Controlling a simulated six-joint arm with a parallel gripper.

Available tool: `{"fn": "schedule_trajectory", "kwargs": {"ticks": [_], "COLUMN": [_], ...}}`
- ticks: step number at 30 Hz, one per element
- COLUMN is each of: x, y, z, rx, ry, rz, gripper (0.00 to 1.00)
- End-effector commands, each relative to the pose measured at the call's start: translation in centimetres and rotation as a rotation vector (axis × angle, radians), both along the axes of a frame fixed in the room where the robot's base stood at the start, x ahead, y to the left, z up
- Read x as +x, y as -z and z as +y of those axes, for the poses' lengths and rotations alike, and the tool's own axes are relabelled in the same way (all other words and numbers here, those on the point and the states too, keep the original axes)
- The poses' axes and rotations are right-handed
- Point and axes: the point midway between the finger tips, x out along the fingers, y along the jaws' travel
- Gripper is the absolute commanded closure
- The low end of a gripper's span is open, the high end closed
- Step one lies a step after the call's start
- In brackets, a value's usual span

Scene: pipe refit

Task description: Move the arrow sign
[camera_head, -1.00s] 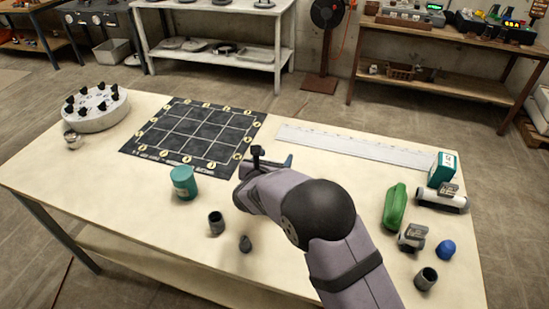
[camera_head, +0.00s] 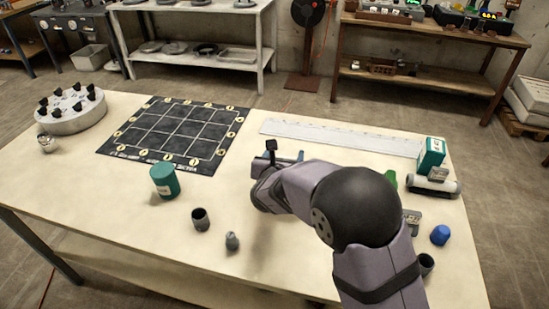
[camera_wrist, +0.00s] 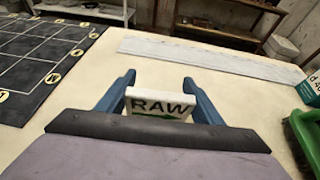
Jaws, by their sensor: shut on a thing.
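The arrow sign (camera_wrist: 160,102) is a small white plate with black letters "RAW" and a green mark along its lower edge, partly hidden by my gripper's dark front edge. My gripper (camera_wrist: 158,88) is shut on it, with one blue finger at each side. In the head view my gripper (camera_head: 284,158) is over the table, right of the black grid mat (camera_head: 178,135) and near the long white ruler (camera_head: 340,136).
A teal jar (camera_head: 164,182), a dark cup (camera_head: 200,219) and a small grey fitting (camera_head: 232,241) stand left of my arm. A green box (camera_head: 431,154), a white pipe piece (camera_head: 432,186) and a blue lump (camera_head: 440,235) lie right. The front left of the table is bare.

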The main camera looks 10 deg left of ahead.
Motion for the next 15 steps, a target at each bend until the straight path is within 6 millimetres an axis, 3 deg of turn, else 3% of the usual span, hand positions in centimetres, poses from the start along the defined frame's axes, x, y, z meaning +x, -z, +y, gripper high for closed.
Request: {"fn": "schedule_trajectory", "kwargs": {"ticks": [15], "x": [0.0], "y": [0.3], "z": [-5.7], "rx": [0.002], "ry": [0.003], "rz": [-0.003], "gripper": [0.61]}}
